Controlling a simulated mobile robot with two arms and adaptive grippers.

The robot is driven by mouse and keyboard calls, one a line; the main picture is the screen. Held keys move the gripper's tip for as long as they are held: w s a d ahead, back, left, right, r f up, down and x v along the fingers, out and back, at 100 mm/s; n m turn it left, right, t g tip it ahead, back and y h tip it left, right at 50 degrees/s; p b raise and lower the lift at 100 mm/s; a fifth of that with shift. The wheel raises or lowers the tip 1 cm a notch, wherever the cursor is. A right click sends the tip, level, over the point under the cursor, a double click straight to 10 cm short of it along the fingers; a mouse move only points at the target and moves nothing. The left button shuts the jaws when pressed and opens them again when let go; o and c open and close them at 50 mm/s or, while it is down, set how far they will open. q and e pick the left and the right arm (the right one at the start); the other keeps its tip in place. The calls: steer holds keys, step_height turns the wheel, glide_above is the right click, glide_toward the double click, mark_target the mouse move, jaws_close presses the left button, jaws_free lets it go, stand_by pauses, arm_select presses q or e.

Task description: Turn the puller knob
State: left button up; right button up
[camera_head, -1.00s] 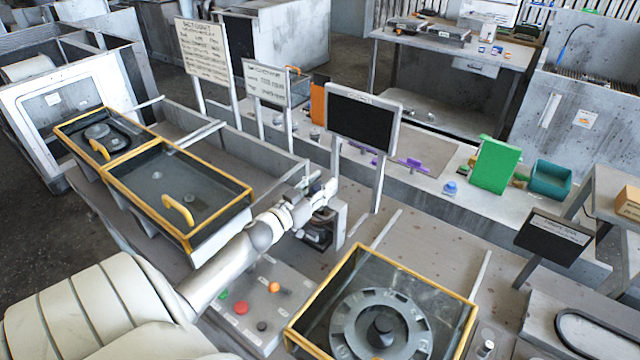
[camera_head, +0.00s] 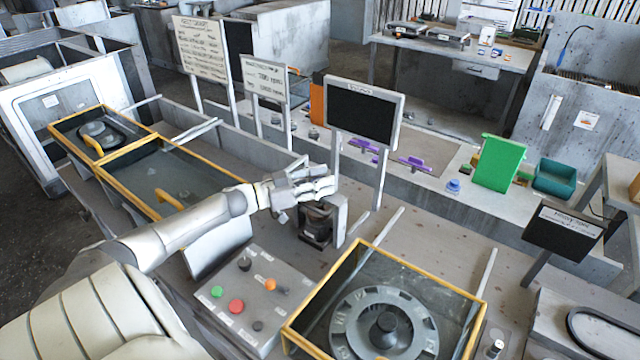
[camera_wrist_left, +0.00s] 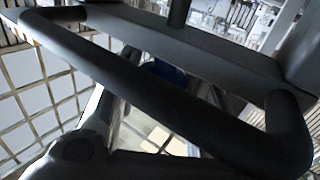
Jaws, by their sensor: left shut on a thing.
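My left gripper (camera_head: 318,186) is just above a small black device with a grey upright plate (camera_head: 318,222), beyond the button panel. It is shut on a part at the top of this device, which I take to be the puller knob; the fingers hide the knob and the contact. In the left wrist view, a thick dark bar with rounded ends (camera_wrist_left: 160,90) crosses close to the camera; I cannot tell what part it is. My right gripper is not in view.
A button panel (camera_head: 225,322) with green, red and orange controls lies in front. A yellow-framed box with a round dial (camera_head: 335,318) is at its right. A yellow-framed glass cover (camera_head: 150,175) lies behind my arm. A dark screen (camera_head: 362,115) stands behind the gripper.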

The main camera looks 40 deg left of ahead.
arm_select(q)
steer(key=o, duration=1.1)
steer(key=shift+c, duration=0.2)
steer(key=shift+r, duration=0.15)
step_height(320, 180, up, 10)
steer(key=shift+f, duration=0.15)
